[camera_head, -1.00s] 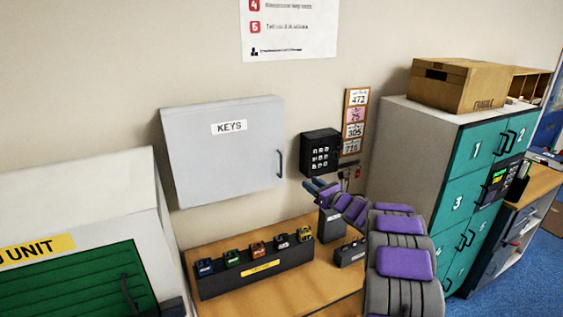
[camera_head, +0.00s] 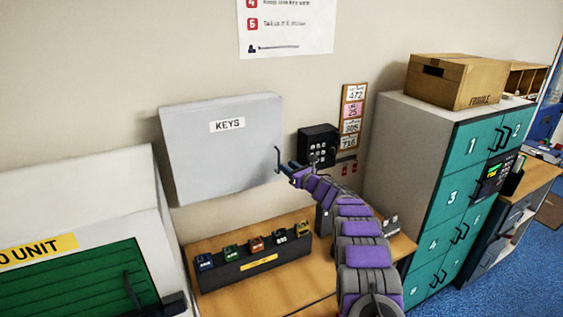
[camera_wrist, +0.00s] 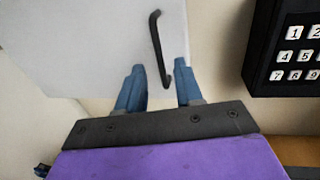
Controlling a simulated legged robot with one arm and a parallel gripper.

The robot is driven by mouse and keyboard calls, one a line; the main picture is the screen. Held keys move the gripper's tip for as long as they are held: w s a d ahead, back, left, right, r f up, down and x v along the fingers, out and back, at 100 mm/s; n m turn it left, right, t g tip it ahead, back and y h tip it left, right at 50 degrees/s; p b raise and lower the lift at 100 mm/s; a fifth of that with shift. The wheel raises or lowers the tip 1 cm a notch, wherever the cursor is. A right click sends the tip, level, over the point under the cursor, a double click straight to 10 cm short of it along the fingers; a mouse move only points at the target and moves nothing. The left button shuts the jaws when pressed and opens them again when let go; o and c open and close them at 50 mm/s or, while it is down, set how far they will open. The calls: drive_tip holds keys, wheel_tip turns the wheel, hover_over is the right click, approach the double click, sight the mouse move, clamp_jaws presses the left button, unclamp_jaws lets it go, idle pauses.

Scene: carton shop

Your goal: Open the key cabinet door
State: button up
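The grey key cabinet (camera_head: 215,155), labelled KEYS, hangs on the wall with its door shut. Its dark bar handle (camera_head: 278,160) is at the door's right edge; in the wrist view the handle (camera_wrist: 157,45) runs down from the top. My gripper (camera_head: 283,168) is at the lower part of the handle. In the wrist view its two blue fingers (camera_wrist: 159,82) are spread apart, with the handle's lower end between them, nearer the right finger. I cannot tell whether either finger touches it.
A black keypad (camera_head: 318,146) is on the wall just right of the handle. Below, a wooden counter (camera_head: 220,299) carries a dark rack (camera_head: 240,268) of several coloured key tags. Teal lockers (camera_head: 455,195) stand at the right. A white unit with a green shutter (camera_head: 75,285) is at the left.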

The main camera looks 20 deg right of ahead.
drive_tip(key=shift+p+x, duration=1.15)
drive_tip(key=shift+x, duration=1.4)
clamp_jaws()
drive_tip(key=shift+d+r, duration=0.1)
